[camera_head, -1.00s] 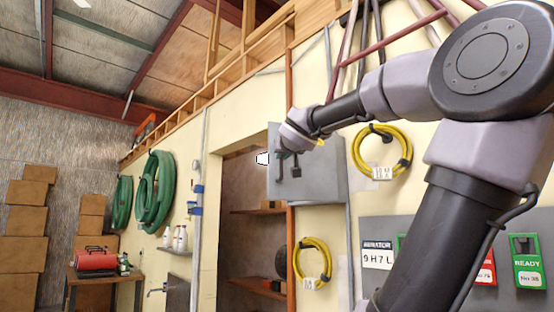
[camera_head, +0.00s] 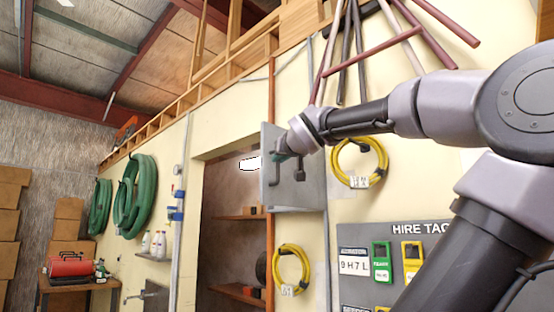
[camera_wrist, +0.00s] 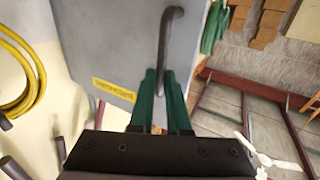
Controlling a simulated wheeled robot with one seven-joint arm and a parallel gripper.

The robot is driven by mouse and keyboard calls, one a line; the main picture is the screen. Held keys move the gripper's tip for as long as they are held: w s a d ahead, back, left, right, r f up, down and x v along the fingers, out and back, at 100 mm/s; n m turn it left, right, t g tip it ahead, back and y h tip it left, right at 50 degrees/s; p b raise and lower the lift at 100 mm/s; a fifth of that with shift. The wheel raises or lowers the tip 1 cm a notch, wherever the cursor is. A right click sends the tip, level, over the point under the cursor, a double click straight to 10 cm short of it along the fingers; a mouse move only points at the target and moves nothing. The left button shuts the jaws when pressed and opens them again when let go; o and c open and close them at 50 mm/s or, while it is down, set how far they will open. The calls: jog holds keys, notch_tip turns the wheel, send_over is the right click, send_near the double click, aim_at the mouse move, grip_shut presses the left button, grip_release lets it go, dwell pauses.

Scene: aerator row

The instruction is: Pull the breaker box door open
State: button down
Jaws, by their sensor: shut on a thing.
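The grey breaker box door (camera_head: 275,195) is in the middle of the head view. Its left edge overlaps the doorway and seems to stand out from the wall, so the door looks partly open. The box interior is not visible. In the wrist view the door (camera_wrist: 115,45) fills the upper middle, with a yellow label (camera_wrist: 114,89) and a dark bar handle (camera_wrist: 165,45). My gripper (camera_wrist: 163,75) has green fingers shut on the lower part of this handle. In the head view my gripper (camera_head: 283,158) is at the door's face, partly hidden by my wrist.
A coiled yellow cable (camera_head: 372,180) hangs right of the door and another yellow coil (camera_head: 277,270) below it. A grey hire tag board (camera_head: 350,232) is at lower right. An open doorway with shelves (camera_head: 240,218) lies behind and left. Pipes (camera_head: 345,60) lean above.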

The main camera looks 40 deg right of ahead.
jog(key=shift+s+d+r, duration=0.1)
jog(key=shift+d, duration=0.1)
jog(key=c, duration=0.9)
grip_release()
jog(key=shift+d, duration=0.2)
jog(key=shift+a, duration=0.1)
jog(key=shift+a, duration=0.1)
jog(key=v, duration=1)
jog(key=shift+s, duration=0.3)
